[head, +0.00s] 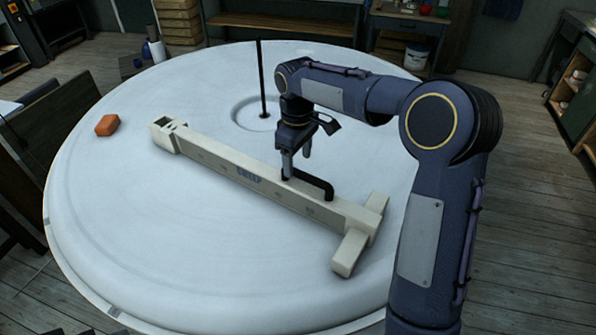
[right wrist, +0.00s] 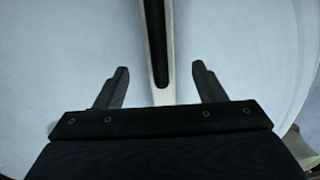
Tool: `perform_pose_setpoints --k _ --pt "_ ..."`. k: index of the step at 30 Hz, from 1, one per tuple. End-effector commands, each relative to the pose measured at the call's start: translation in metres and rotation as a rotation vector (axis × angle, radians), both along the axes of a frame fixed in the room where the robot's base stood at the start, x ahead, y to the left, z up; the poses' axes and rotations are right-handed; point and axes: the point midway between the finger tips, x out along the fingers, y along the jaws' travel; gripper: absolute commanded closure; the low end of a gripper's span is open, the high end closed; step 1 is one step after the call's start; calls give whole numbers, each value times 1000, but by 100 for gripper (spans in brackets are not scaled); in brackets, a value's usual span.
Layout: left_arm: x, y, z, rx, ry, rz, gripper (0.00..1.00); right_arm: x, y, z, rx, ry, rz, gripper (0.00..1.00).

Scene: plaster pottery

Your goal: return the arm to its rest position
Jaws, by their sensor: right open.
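My right gripper (head: 296,162) is open, its fingers pointing down over the cream beam. The beam (head: 228,170) lies across the round white table, with a square socket end at left and a crossbar foot at lower right. A black handle (head: 318,188) stands on the beam just below the gripper. In the right wrist view, my open fingers (right wrist: 160,70) are on either side of the dark handle (right wrist: 157,45) and the narrow pale beam (right wrist: 162,92), with gaps on both sides. My left gripper is not in view.
The round white table (head: 130,230) is mostly clear at left and front. A thin black rod (head: 261,80) stands upright in a shallow recess behind the beam. An orange block (head: 107,125) lies at the far left of the table. Shelves and a bench stand behind.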

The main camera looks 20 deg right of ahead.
Motion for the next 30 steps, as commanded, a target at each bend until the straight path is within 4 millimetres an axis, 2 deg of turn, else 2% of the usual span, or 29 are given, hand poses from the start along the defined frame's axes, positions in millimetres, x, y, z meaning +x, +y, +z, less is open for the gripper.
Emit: perform_pose_setpoints --k 5,20,23,25,30 --pt "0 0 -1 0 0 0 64 0 0 10 1 0 0 37" --pt "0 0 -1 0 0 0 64 -3 -2 13 5 -5 -8 37" --pt "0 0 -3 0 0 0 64 -17 -7 22 23 -28 -40 37" --pt "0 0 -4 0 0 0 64 -35 -12 31 48 -51 -80 37" --pt "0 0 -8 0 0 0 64 -94 -24 48 131 -122 -215 37"
